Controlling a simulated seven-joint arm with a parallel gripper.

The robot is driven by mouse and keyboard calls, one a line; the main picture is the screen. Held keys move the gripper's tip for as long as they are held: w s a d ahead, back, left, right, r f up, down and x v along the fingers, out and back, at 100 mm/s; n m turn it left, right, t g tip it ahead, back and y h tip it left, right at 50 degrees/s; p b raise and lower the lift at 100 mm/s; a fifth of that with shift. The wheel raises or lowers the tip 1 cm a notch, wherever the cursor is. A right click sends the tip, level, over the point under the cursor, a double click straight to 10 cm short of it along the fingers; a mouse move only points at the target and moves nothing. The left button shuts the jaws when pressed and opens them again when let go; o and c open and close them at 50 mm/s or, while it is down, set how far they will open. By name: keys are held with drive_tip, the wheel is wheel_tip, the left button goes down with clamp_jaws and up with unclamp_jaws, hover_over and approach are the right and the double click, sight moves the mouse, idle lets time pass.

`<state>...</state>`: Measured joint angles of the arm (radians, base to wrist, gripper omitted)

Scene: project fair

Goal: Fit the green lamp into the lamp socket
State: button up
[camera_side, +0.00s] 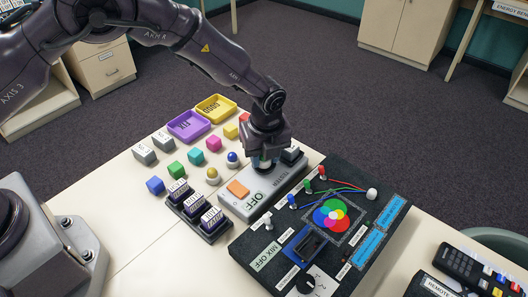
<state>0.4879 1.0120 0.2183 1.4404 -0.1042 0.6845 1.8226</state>
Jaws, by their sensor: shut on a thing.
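My gripper (264,158) points down over the grey tester box (257,201), at its far part. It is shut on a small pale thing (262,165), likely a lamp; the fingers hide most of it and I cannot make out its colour. I cannot tell whether it touches the tester or sits in a socket there, as my gripper covers that spot. The tester shows an orange patch and the word OFF. Two loose lamps with white bases stand to the left: one blue-topped (232,158), one yellow-topped (212,175).
Coloured cubes (196,156) lie to the left, with a purple tray (188,125) and a yellow tray (216,107) behind. A black holder with labelled blocks (213,236) stands in front. A black colour-mixing board (262,266) with small coloured parts and labels stands right.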

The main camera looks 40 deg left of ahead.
drive_tip(key=shift+f, duration=0.2)
drive_tip(key=o, duration=1.2)
drive_tip(key=shift+c, duration=0.2)
drive_tip(key=shift+o, duration=1)
drive_tip(key=shift+w+r, duration=0.1)
drive_tip(key=shift+r, duration=3.4)
